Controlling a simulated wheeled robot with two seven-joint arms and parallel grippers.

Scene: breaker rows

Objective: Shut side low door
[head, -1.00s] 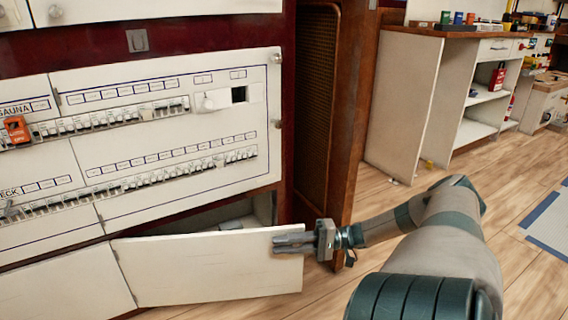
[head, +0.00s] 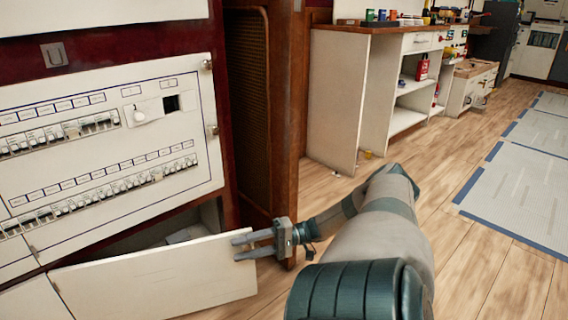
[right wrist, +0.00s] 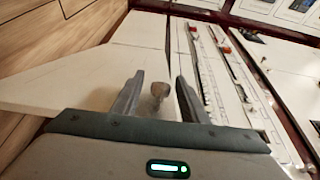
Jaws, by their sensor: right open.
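The low door (head: 160,282) is a white panel at the bottom of the cabinet in the head view. It stands partly open, with a dark gap above it and its right end swung out. My right gripper (head: 236,249) is at the door's upper right corner, its fingers apart and overlapping the panel in the picture. In the right wrist view the open fingers (right wrist: 150,95) have a small brownish knob (right wrist: 158,91) showing between them, not gripped. Whether a finger touches the door cannot be told. My left gripper is out of view.
The breaker panel (head: 105,165) with rows of switches is above the door. A brown wooden post (head: 285,120) stands just right of the cabinet, close behind my right gripper. A white shelf unit (head: 335,100) stands farther back.

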